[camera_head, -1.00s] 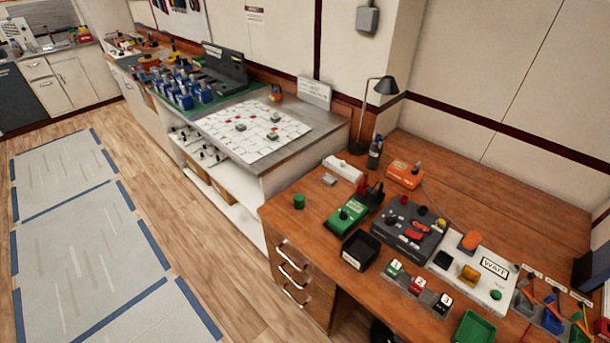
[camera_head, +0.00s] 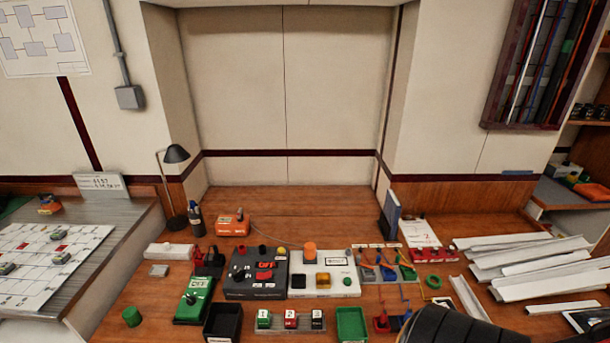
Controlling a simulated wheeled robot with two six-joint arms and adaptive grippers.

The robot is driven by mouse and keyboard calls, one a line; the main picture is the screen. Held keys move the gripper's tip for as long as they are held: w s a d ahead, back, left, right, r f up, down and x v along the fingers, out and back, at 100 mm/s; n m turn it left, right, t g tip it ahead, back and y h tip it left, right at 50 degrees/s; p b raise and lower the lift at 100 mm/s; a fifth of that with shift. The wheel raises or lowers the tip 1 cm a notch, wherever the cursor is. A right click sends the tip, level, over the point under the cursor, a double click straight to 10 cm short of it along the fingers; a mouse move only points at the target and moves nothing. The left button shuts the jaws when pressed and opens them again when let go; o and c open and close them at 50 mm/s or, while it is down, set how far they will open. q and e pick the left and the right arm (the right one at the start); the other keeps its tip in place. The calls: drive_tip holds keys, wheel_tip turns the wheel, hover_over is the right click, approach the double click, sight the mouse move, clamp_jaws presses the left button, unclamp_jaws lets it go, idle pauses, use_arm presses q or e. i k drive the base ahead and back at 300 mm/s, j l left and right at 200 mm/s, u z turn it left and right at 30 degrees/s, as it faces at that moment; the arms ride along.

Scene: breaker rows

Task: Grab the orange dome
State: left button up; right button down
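The orange dome (camera_head: 310,249) stands on the back part of a white panel box (camera_head: 325,289) near the middle of the wooden desk. Nothing touches it. A dark rounded shape, which seems to be part of my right arm, shows at the bottom edge right of centre. Neither gripper's fingers are in view.
Left of the white box are a dark grey box (camera_head: 247,283) and a green box (camera_head: 195,299). A black tray (camera_head: 222,322) and a green tray (camera_head: 351,324) lie in front. White channels (camera_head: 515,255) are piled at right. The desk behind is mostly clear.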

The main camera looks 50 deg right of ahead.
sight(310, 248)
drive_tip(key=i+l+z, duration=0.1)
drive_tip(key=z, duration=1.5)
